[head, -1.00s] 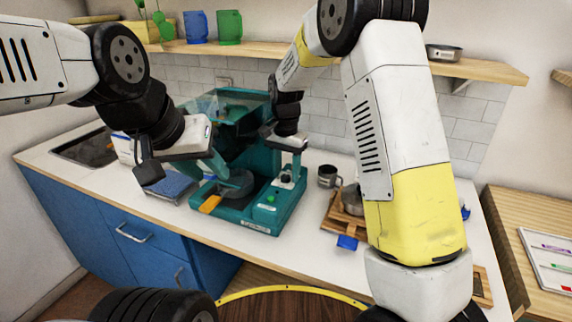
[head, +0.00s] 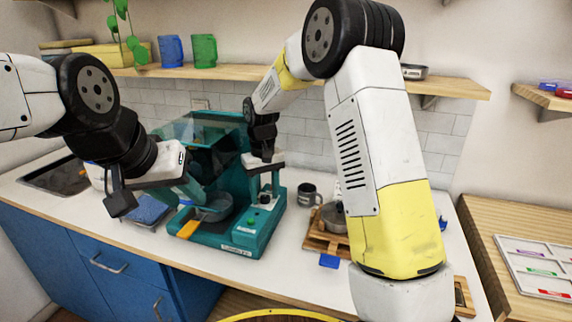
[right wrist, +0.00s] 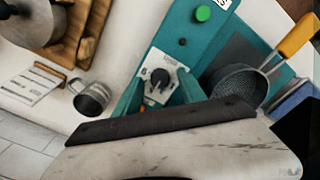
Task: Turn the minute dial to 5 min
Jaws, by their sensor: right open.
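The minute dial (right wrist: 158,86) is a dark round knob with a pale pointer mark on a light, numbered plate. Its numbers are too small to read surely. In the head view the dial (head: 265,198) sits on the front right of the teal machine (head: 240,238). My right gripper (head: 265,191) is open, pointing down over the dial, with its teal fingers on either side of the knob. I cannot tell whether they touch it. My left gripper (head: 190,190) hangs over the machine's left side, its jaw gap unclear.
A green button (head: 251,220) is beside the dial. A round mesh pan (right wrist: 238,88) with an orange handle (head: 187,229) stands at the machine's front left. A grey mug (head: 308,194) and a wooden tray (head: 322,243) with a pot are to the right. A shelf (head: 290,80) runs above.

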